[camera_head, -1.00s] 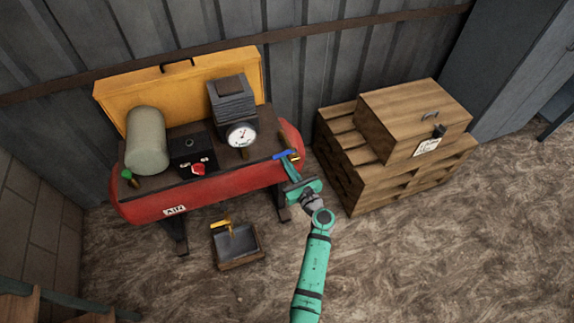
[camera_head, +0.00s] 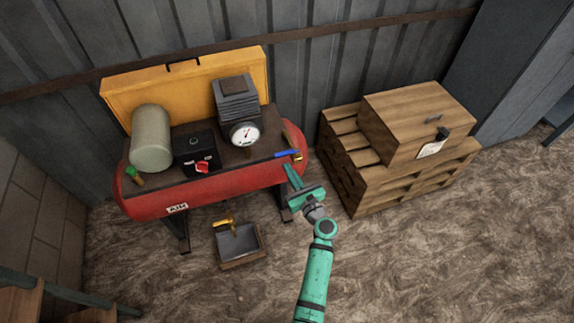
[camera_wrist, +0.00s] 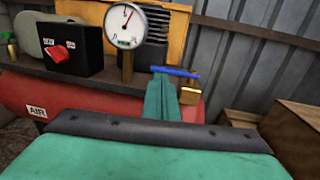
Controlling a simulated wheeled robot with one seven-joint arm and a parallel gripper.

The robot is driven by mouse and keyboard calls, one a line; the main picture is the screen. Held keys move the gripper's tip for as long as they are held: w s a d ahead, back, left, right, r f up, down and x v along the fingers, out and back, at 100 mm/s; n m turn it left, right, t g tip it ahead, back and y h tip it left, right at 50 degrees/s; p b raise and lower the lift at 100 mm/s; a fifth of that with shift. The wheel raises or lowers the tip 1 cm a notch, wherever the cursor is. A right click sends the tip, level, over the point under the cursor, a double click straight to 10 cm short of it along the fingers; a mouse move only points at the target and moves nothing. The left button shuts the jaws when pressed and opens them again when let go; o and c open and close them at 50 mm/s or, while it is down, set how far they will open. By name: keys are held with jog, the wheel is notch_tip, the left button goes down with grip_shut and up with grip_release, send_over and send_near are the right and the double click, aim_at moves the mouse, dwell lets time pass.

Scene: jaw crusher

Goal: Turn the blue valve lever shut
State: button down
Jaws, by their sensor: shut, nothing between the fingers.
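The blue valve lever (camera_head: 286,154) sits at the right end of the red air tank, beside a brass fitting (camera_head: 298,157). It lies roughly crosswise in the wrist view (camera_wrist: 176,71), just beyond my fingertips. My gripper (camera_head: 289,168) is shut and empty, just in front of and below the lever. In the head view a small gap shows between the fingertips and the lever. In the wrist view the closed fingers (camera_wrist: 161,92) cover part of the valve below the lever, and I cannot tell there whether they touch it.
The red tank (camera_head: 215,190) carries a pressure gauge (camera_head: 244,133), a black box with a red switch (camera_head: 196,152) and a pale cylinder (camera_head: 151,139). A wooden crate (camera_head: 400,115) on pallets stands right. Floor at front right is clear.

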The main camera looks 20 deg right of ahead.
jog(key=s, duration=1)
jog(key=shift+d, duration=0.3)
jog(key=shift+s, duration=0.15)
jog(key=s+a+r+n+h, duration=0.1)
jog(key=s+a+r+n, duration=0.2)
jog(key=s+a+n, duration=0.3)
jog(key=s+a+r+n+g+h, duration=0.1)
jog(key=s+a+r+n, duration=0.2)
jog(key=s+a+n, duration=0.4)
jog(key=s+a+r+n+g+h, duration=0.1)
jog(key=s+a+r+n, duration=0.2)
jog(key=s+n, duration=1.8)
jog(key=s+a, duration=0.1)
jog(key=a, duration=0.2)
jog(key=shift+a+r, duration=0.15)
jog(key=shift+r, duration=0.05)
jog(key=c, duration=2.4)
grip_release()
jog(key=shift+c, duration=0.2)
